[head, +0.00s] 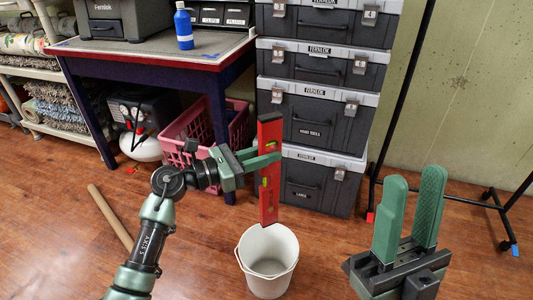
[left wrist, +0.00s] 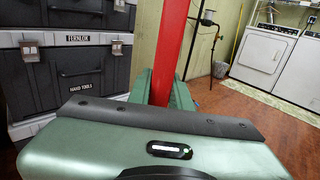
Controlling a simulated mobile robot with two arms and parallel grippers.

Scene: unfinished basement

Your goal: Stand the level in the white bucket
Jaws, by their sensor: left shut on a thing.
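The level (head: 269,190) is a long red bar with yellow-green vials, held upright in the head view. My left gripper (head: 264,162) is shut on it around its middle. The level also shows as a red bar between the fingers in the left wrist view (left wrist: 172,50). The white bucket (head: 267,262) stands on the floor below; the level's lower end appears just above or behind its rim, and I cannot tell the exact depth. My right gripper (head: 410,215) is open and empty at the lower right, its green fingers pointing up.
Stacked grey toolboxes (head: 315,120) stand behind the level. A table (head: 150,58) with a blue bottle (head: 183,27) is at the back left, a pink crate (head: 205,132) beneath it. A cardboard tube (head: 110,217) lies on the floor. A black wheeled stand (head: 480,200) is at right.

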